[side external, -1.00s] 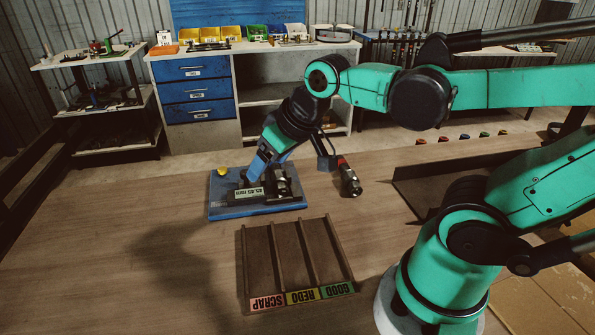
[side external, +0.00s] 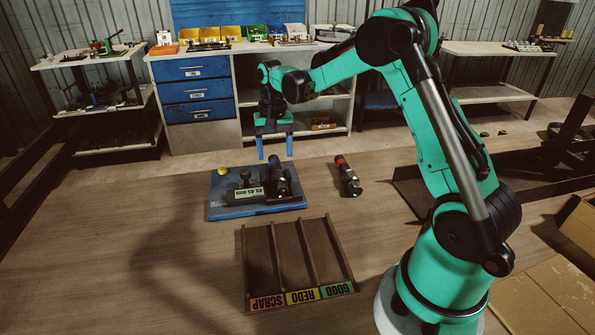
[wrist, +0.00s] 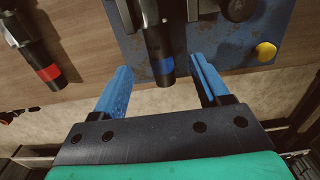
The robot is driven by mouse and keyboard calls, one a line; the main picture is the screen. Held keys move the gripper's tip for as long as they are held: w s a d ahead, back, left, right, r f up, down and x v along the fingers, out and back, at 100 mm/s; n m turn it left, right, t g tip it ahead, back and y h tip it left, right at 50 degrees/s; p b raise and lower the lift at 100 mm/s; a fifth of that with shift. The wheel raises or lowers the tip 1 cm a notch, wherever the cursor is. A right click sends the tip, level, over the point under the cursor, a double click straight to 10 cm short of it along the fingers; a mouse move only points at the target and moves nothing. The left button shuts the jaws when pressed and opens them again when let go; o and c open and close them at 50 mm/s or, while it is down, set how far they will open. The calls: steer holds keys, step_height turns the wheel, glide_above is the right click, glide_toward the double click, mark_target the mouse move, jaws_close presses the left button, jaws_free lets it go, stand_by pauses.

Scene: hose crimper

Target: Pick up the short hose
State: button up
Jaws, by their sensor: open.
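Two short black hose pieces with metal fittings are in view, and I cannot tell which the task means. One, with a blue band, lies on the blue gauge plate (side external: 225,211); this blue-banded hose (side external: 280,181) also shows in the wrist view (wrist: 158,42). The other, a red-banded hose (side external: 348,177), lies on the table right of the plate; it also shows in the wrist view (wrist: 35,52). My gripper (side external: 275,157) is open and empty, raised above and behind the plate. In the wrist view the blue-banded hose's end lies between the fingertips (wrist: 160,72), apart from both.
A sorting tray (side external: 352,262) with lanes marked SCRAP, REDO and GOOD stands in front of the plate. A gauge display (side external: 245,196) on the plate reads about 45.45 mm. A yellow knob (side external: 223,171) sits at its back corner. The table's left is clear.

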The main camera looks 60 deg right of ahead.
mark_target(275, 164)
step_height(275, 164, down, 4)
steer(key=shift+f, duration=0.1)
jaws_close()
